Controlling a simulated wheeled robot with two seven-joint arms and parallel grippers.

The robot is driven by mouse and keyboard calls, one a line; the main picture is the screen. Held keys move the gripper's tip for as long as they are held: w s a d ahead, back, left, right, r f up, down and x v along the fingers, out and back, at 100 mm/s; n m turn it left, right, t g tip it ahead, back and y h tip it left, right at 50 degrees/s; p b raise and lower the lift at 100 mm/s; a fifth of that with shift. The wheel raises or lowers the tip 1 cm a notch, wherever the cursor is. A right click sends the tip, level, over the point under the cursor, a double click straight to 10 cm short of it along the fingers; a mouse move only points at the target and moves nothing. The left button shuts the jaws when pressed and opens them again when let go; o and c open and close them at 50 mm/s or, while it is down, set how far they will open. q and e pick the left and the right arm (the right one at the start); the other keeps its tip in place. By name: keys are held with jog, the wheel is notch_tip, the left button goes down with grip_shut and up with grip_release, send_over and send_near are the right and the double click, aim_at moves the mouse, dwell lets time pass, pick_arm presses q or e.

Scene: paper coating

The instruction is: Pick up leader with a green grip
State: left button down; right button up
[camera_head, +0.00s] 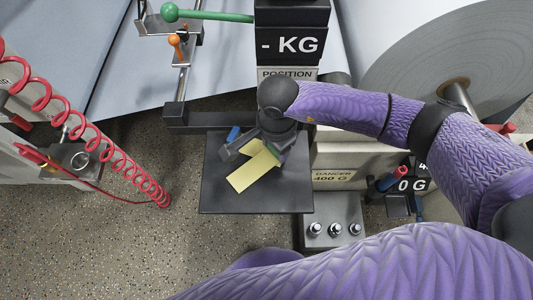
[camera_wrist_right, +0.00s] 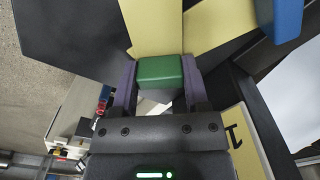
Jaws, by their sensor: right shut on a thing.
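The leader with a green grip (camera_wrist_right: 158,71) is a pale yellow strip with a green block at its end. In the right wrist view the block sits between the two fingers of my right gripper (camera_wrist_right: 158,82), which is shut on it. In the head view my right gripper (camera_head: 262,147) is over the black plate (camera_head: 215,192), and a yellow strip (camera_head: 250,174) extends toward the lower left. The green grip is mostly hidden by the gripper there. My left gripper is not in view.
Another yellow leader with a blue grip (camera_wrist_right: 287,18) lies close by; its blue end shows in the head view (camera_head: 234,133). A black post marked KG (camera_head: 291,45) stands behind. A coiled red hose (camera_head: 100,137) is at left, a large roll (camera_head: 450,55) at upper right.

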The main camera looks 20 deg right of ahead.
jog(key=shift+c, duration=0.9)
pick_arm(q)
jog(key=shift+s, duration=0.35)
pick_arm(e)
grip_shut()
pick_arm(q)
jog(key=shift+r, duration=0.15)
pick_arm(e)
jog(key=shift+r, duration=0.1)
